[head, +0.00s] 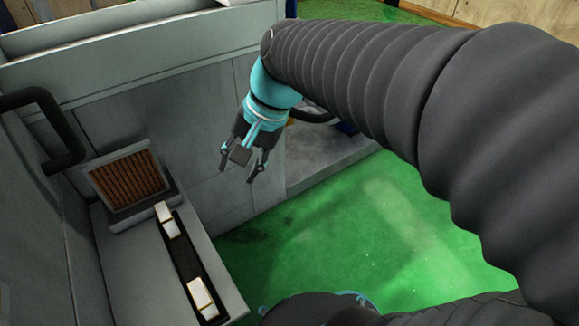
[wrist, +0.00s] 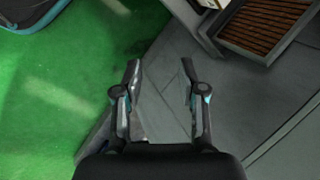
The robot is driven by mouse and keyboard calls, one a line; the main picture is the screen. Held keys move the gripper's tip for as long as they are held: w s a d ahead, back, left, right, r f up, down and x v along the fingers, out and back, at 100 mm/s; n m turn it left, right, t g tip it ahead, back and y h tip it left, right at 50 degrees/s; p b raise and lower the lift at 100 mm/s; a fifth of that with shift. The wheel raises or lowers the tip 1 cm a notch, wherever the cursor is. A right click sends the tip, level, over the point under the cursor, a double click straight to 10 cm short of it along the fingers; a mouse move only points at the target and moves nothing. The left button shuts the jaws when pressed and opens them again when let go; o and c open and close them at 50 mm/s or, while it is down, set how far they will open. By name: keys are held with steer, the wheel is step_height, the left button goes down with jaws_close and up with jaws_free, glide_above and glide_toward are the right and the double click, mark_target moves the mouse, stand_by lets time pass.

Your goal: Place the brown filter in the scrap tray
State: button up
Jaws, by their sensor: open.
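The brown filter (head: 127,180) is a square of brown pleats in a pale frame. It stands tilted in a grey holder on a ledge of the grey machine, at the left of the head view. It also shows at the top right of the wrist view (wrist: 268,27). My gripper (head: 237,173) is open and empty, to the right of the filter and apart from it, in front of the machine's grey panel. Its two fingers (wrist: 160,68) point up in the wrist view with nothing between them. I cannot make out a scrap tray in either view.
A black handle (head: 62,130) juts out at the left. The green floor (head: 360,225) right of the machine looks clear.

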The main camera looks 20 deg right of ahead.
steer(key=s+d+f+n+t+h, duration=0.2)
steer(key=s+d+n+t+h, duration=0.1)
steer(key=s+d+n, duration=0.3)
steer(key=s+d+h, duration=0.1)
steer(key=d, duration=0.1)
steer(key=shift+s+d+f+t, duration=0.3)
steer(key=shift+t, duration=0.1)
